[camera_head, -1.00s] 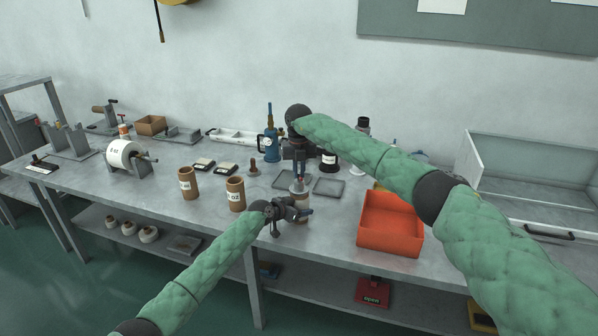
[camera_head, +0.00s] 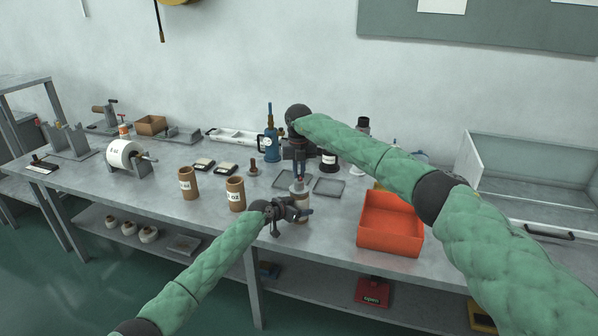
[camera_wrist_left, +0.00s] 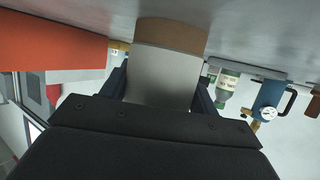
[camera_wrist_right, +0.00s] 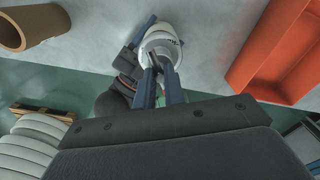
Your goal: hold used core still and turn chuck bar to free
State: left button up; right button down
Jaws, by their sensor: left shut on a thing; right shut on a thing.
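The used core (camera_head: 303,201), a short upright cylinder with a whitish wrap and a brown cardboard end, stands near the bench's front edge. My left gripper (camera_head: 297,212) is shut around its side. In the left wrist view the core (camera_wrist_left: 168,70) fills the space between the blue fingers. My right gripper (camera_head: 299,180) points down from above and is shut on the chuck bar at the core's top. In the right wrist view the dark chuck bar (camera_wrist_right: 154,62) sits between the fingertips, over the core's pale round end (camera_wrist_right: 162,38). The fingers hide much of the bar.
An orange bin (camera_head: 390,222) stands close at the right. Two brown cardboard cores (camera_head: 236,194) (camera_head: 188,183) stand to the left. The bench's front edge (camera_head: 335,247) is close to my left gripper.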

jog(key=c, duration=1.5)
grip_release()
jog(key=shift+o, duration=0.2)
notch_tip(320, 180, up, 12)
